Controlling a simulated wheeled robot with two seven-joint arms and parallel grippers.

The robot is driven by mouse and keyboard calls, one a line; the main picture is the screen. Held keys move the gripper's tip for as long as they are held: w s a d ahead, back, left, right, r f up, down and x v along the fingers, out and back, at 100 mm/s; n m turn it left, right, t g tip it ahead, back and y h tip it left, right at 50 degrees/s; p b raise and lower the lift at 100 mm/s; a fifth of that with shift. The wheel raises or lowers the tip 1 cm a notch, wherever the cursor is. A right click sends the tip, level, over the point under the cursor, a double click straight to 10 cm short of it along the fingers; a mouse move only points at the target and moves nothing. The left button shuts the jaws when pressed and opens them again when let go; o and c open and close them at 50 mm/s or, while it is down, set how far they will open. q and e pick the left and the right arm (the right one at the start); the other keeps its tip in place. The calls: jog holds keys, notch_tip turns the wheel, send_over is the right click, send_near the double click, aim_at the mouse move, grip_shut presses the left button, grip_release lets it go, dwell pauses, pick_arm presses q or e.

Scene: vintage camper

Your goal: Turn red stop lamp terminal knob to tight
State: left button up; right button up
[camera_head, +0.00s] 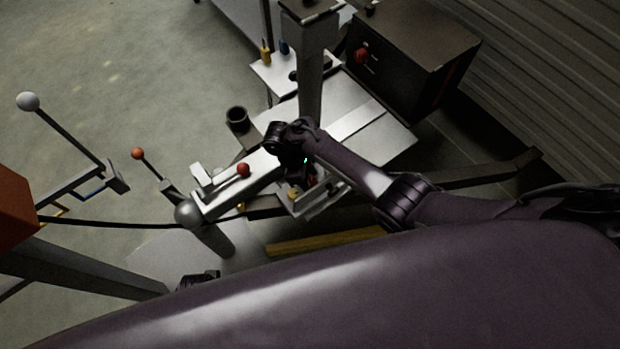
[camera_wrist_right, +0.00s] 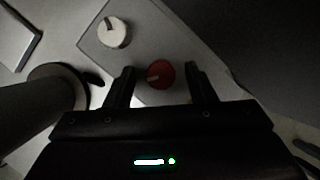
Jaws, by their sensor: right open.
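The red knob (camera_wrist_right: 164,75) shows in the right wrist view as a round red cap with a pale mark pointing left. It sits on a grey panel (camera_wrist_right: 165,40). My right gripper (camera_wrist_right: 161,84) is open, with one finger on each side of the red knob in this view; I cannot tell whether they touch it. In the head view my right gripper (camera_head: 303,172) is over the panel box and hides most of it; a bit of red shows there. A dark part at the lower left may be my left gripper (camera_head: 198,280); its fingers do not show.
A white knob (camera_wrist_right: 114,32) with a dark mark is on the same panel, up and left of the red one. A dark drawer cabinet (camera_head: 415,50) is behind.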

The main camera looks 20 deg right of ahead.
jog(key=c, duration=1)
